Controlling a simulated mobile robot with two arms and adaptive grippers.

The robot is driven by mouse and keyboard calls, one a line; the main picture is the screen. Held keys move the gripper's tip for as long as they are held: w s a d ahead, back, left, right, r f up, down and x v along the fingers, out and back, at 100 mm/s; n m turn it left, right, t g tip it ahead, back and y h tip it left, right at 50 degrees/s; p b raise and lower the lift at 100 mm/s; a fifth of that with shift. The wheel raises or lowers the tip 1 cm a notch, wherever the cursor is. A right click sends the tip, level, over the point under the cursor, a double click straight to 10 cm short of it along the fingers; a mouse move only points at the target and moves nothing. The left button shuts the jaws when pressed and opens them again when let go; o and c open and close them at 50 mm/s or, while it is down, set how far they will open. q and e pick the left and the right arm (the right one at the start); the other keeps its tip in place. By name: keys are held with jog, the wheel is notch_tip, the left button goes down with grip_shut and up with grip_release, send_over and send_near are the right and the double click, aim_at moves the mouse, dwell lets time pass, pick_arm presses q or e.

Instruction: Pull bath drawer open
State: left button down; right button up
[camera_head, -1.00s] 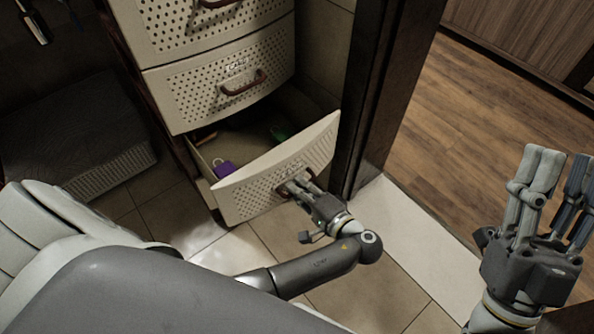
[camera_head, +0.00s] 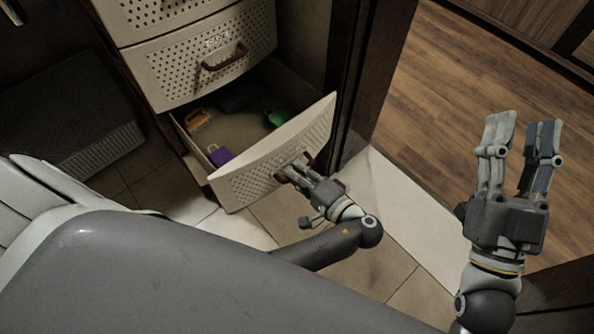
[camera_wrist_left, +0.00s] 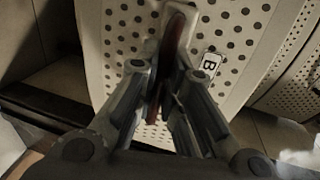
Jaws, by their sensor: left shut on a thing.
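The bath drawer (camera_head: 245,184) is the lowest one of a cream perforated drawer unit and stands pulled out, its inside visible. My left gripper (camera_head: 290,172) is at its front, shut on the brown handle (camera_head: 307,158). In the left wrist view the gripper (camera_wrist_left: 163,85) has its fingers on either side of the reddish handle (camera_wrist_left: 176,35), against the perforated drawer front (camera_wrist_left: 118,22). My right gripper (camera_head: 517,125) is raised at the right, fingers apart and empty, away from the drawer.
Inside the drawer lie a purple item (camera_head: 219,156), an orange item (camera_head: 198,119) and a green item (camera_head: 275,118). A closed drawer (camera_head: 175,75) is above. A dark door frame (camera_head: 352,75) stands close to the right. A grey basket (camera_head: 105,150) is at the left.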

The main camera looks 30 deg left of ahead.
pick_arm(q)
jog(key=c, duration=1.5)
grip_release()
jog(key=shift+r, duration=0.1)
pick_arm(e)
jog(key=shift+r, duration=0.1)
